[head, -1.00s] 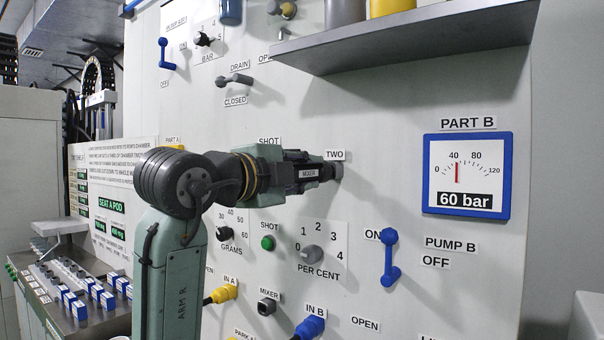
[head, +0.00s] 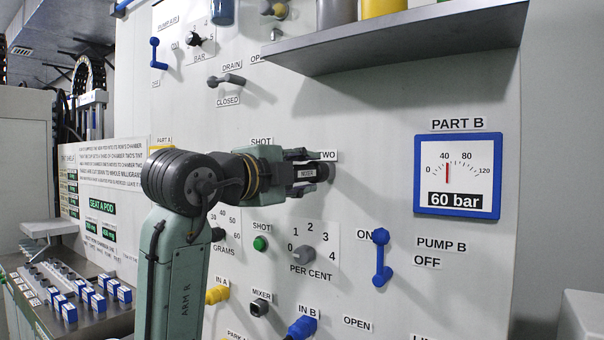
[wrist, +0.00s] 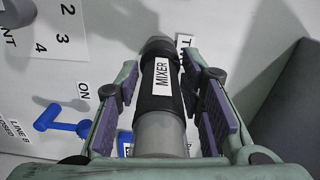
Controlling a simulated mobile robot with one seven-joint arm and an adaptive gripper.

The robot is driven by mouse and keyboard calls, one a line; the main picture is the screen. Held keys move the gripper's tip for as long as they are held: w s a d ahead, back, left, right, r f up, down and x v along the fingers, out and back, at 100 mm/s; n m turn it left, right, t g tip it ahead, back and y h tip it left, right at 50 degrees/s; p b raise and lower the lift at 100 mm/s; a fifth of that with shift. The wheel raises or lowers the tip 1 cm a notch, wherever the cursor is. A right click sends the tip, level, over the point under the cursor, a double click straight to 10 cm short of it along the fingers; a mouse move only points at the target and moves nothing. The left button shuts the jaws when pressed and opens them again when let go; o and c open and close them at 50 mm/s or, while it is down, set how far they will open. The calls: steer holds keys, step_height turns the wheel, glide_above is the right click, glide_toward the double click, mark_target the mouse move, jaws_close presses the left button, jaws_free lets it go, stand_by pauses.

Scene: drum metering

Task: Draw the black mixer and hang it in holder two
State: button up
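The black mixer (head: 322,173), with a white MIXER label and a grey end, juts out from the panel beside the TWO label (head: 327,155). In the wrist view the mixer (wrist: 153,100) lies lengthwise between my fingers. My gripper (head: 306,172) is around it but open, with gaps between the purple finger pads and the mixer on both sides in the wrist view (wrist: 162,85). The holder behind the mixer is mostly hidden, so its seating there is not clearly seen.
A grey shelf (head: 400,40) juts out above my gripper. Below are the PER CENT knob (head: 304,253), a blue PUMP B lever (head: 381,258) and a blue IN B plug (head: 302,327). The panel between the mixer and the PART B gauge (head: 458,175) is clear.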

steer(key=shift+o, duration=1)
steer(key=v, duration=1.2)
